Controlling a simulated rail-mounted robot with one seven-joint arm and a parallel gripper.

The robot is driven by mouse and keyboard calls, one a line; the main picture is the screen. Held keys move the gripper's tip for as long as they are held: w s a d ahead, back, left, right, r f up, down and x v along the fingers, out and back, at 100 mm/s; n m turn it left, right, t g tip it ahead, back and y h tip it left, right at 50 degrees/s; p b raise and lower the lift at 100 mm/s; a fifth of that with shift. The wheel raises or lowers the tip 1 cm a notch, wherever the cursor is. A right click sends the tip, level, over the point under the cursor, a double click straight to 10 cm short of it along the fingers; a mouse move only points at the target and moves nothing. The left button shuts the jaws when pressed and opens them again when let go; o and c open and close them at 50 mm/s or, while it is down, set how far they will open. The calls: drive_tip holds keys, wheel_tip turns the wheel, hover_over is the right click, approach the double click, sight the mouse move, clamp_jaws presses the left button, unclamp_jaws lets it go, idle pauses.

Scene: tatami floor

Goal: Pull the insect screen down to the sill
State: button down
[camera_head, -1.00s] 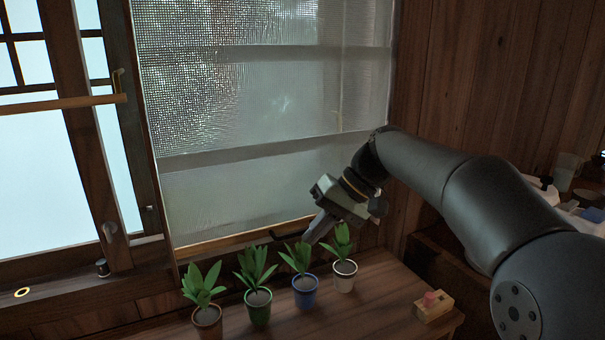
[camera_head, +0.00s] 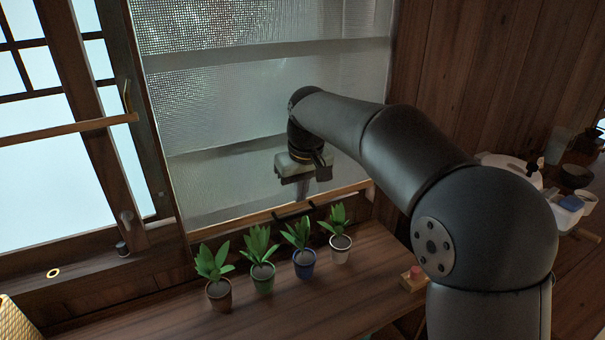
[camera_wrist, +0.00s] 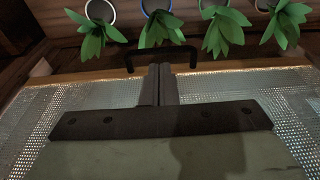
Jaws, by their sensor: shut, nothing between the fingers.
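The insect screen (camera_head: 225,165) is a pale mesh covering the window, with a light wooden bottom bar (camera_head: 235,220) low down behind the potted plants. A black handle (camera_head: 293,211) is fixed on the bar; it also shows in the wrist view (camera_wrist: 128,62). My gripper (camera_head: 302,198) points down in front of the screen, just above the handle. In the wrist view its fingers (camera_wrist: 160,66) are together and empty, with the tips near the handle's middle. Whether they touch the handle I cannot tell. The plants partly hide the sill, so any gap below the bar is unclear.
Several potted plants, among them a blue pot (camera_head: 304,264) and a white pot (camera_head: 340,249), stand in a row on the wooden counter (camera_head: 330,290) close to the bar. A small wooden block (camera_head: 412,281) lies right of them. A wood wall (camera_head: 450,80) bounds the right.

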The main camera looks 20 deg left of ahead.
drive_tip(key=shift+w+a+f, duration=0.15)
drive_tip(key=shift+w+f, duration=0.05)
drive_tip(key=shift+f, duration=1)
drive_tip(key=shift+w+a+f, duration=0.15)
drive_tip(key=shift+f, duration=1)
wheel_tip(320, 180, down, 5)
drive_tip(key=b, duration=0.2)
drive_tip(key=shift+f+b, duration=0.1)
drive_tip(key=shift+b, duration=0.2)
wheel_tip(320, 180, up, 14)
drive_tip(key=s+d+p, duration=0.2)
drive_tip(key=p, duration=0.1)
drive_tip(key=s+d+f+m+h+p, duration=0.1)
drive_tip(key=s+d+f+m, duration=0.1)
drive_tip(key=s+d, duration=0.5)
drive_tip(key=s+d+f+m, duration=0.2)
drive_tip(key=d, duration=0.9)
drive_tip(key=s+d+f+m, duration=0.2)
drive_tip(key=s+d+f, duration=0.2)
drive_tip(key=s, duration=0.4)
drive_tip(key=s+d+f+m+g, duration=0.1)
drive_tip(key=s+d+f+m, duration=0.1)
drive_tip(key=s+d+f, duration=0.3)
drive_tip(key=s+d, duration=0.2)
drive_tip(key=s, duration=0.2)
drive_tip(key=shift+d+f+p, duration=0.25)
drive_tip(key=shift+f+p, duration=0.05)
drive_tip(key=shift+p, duration=0.05)
